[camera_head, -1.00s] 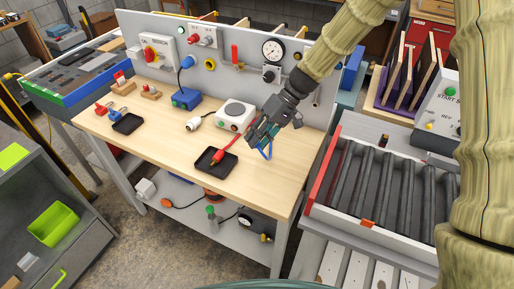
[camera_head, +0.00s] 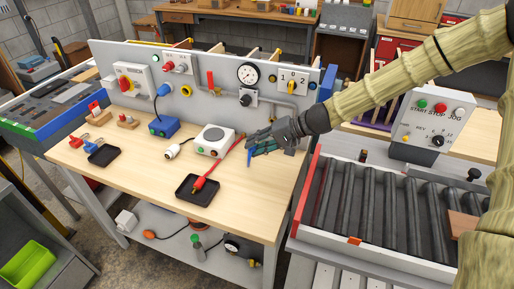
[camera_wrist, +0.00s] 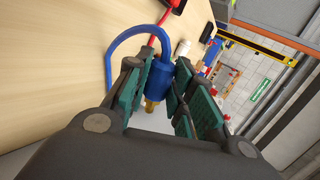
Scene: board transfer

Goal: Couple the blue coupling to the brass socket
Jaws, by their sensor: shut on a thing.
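The blue coupling (camera_wrist: 157,82) is between the teal finger pads of my gripper (camera_head: 256,142) in the wrist view. A brass-coloured end (camera_wrist: 151,106) shows at one end of it, and a blue hose (camera_wrist: 119,42) loops from the other. In the head view my gripper points left above the right part of the bench, in front of the panel, with the blue hose hanging below its fingers. A round yellow fitting (camera_head: 186,90) sits on the panel to the left, apart from my gripper; I cannot tell whether it is the brass socket.
The upright grey panel (camera_head: 222,97) stands behind the bench (camera_head: 130,172). A white hotplate-like box (camera_head: 214,141), a red cable and plug (camera_head: 201,184) and a black tray (camera_head: 186,197) lie left of my gripper. A roller conveyor (camera_head: 380,205) stands right. The bench front is mostly clear.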

